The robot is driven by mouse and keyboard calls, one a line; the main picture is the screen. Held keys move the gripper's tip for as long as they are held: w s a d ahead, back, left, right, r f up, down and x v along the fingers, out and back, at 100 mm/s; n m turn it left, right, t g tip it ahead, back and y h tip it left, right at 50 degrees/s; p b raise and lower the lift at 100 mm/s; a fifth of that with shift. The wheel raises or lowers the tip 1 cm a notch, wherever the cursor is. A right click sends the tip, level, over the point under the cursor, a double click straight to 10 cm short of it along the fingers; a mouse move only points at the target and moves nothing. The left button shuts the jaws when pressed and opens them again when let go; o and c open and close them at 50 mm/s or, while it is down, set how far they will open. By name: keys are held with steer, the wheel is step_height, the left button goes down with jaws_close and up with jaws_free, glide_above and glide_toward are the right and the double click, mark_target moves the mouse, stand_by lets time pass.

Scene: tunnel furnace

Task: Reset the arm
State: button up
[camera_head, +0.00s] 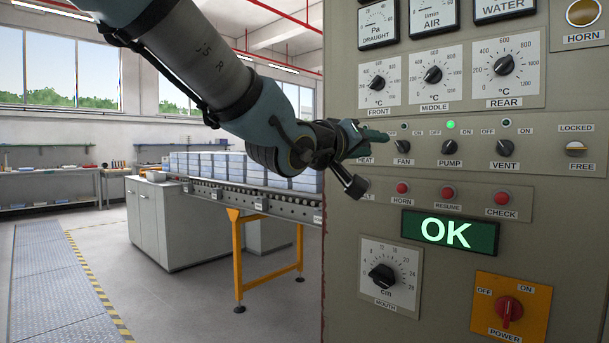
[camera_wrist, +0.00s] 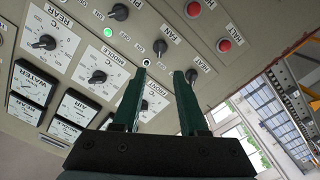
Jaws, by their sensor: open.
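My gripper (camera_head: 385,138) is at the end of my arm, which reaches in from the upper left in the head view. Its fingers point right, in front of the furnace control panel (camera_head: 455,285), by the row of switches. The fan knob (camera_wrist: 160,47) shows just beyond the fingertips, and the heat knob (camera_wrist: 191,76) beside the right finger. I cannot tell whether a fingertip touches the panel.
The pump lamp (camera_head: 450,125) is green, and the display (camera_head: 450,230) reads OK. Red buttons (camera_head: 448,192) sit below the switches, with a red power switch (camera_head: 507,309) lower down. A roller conveyor (camera_head: 270,202) carrying blue-grey blocks stands left of the panel. Floor at the left is clear.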

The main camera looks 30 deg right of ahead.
steer(key=w+a+f+n+t+y+p, duration=0.1)
steer(key=w+a+f+t+y, duration=0.15)
steer(key=w+a+f, duration=0.35)
steer(key=w+a+f+n+t+y+p, duration=0.1)
steer(key=w+a+f+n+y, duration=0.1)
steer(key=w+a+f+y, duration=0.45)
steer(key=w+a+f+n+y+p, duration=0.1)
steer(key=w+a+f, duration=0.25)
steer(key=a, duration=0.35)
steer(key=w+a+f+y, duration=0.2)
steer(key=w+a+f, duration=0.15)
steer(key=a, duration=0.25)
steer(key=s+a+f+n+g+y, duration=0.1)
steer(key=s+a+f+g, duration=0.1)
steer(key=a, duration=0.6)
steer(key=s+a+f+g+y+p, duration=0.1)
steer(key=s+a+f, duration=0.3)
steer(key=a, duration=0.4)
steer(key=s+a+f+n+g+y+p, duration=0.1)
steer(key=s+a+f+g+y, duration=0.2)
steer(key=a, duration=0.5)
steer(key=shift+s+a+f+n, duration=0.3)
steer(key=shift+a+f, duration=0.05)
steer(key=shift+f, duration=0.45)
steer(key=shift+g, duration=0.25)
